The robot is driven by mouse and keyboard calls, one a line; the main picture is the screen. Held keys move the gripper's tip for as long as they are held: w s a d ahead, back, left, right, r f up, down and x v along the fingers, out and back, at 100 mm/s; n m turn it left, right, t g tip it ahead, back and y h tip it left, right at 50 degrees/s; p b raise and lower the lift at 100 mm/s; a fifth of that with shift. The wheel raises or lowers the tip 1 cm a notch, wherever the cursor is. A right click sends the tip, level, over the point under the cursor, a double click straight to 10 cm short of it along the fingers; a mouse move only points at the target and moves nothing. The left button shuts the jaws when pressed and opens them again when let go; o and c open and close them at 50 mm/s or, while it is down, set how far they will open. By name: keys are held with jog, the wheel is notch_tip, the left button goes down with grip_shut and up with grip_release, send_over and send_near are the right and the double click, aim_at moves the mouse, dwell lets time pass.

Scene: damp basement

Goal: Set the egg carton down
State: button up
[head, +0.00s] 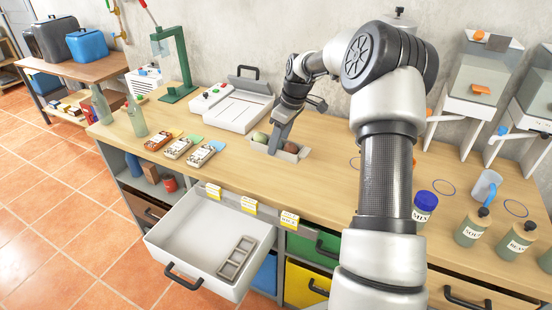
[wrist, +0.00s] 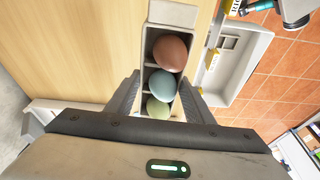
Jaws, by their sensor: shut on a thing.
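The egg carton (head: 289,156) is a narrow grey tray at the middle of the wooden workbench. In the wrist view the carton (wrist: 146,48) holds a brown egg (wrist: 170,53), a blue egg (wrist: 161,84) and a green egg (wrist: 158,107) in a row. My gripper (head: 272,147) reaches down over it from behind. In the wrist view its fingers (wrist: 161,88) are shut on the carton's two long sides, around the blue egg. The carton looks level. I cannot tell whether its underside touches the bench. The fingers hide part of its sides.
An open white drawer (head: 185,243) juts out in front, with an empty compartmented tray (head: 237,258) inside. Card packs (head: 180,147) and a white machine (head: 233,106) are left of the carton. Labelled jars (head: 473,228) stand at the right. Bare bench lies in front of the carton.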

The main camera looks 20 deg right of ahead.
aim_at(282, 140)
jog(key=shift+w+d+f+n, duration=0.15)
jog(key=shift+w+d+f, duration=0.05)
jog(key=shift+w+d, duration=0.25)
jog(key=shift+w+d+f+n, duration=0.2)
jog(key=shift+w+d, duration=0.15)
jog(key=shift+w, duration=0.15)
jog(key=shift+w+d+f, duration=0.15)
jog(key=shift+f, duration=0.2)
notch_tip(282, 140, down, 9)
jog(key=shift+f, duration=0.15)
jog(key=shift+f, duration=0.1)
jog(key=shift+f+b, duration=0.15)
jog(key=shift+b, duration=0.2)
jog(key=o, duration=1)
jog(key=v, duration=1.2)
jog(key=shift+r+p, duration=0.2)
jog(key=shift+p, duration=0.1)
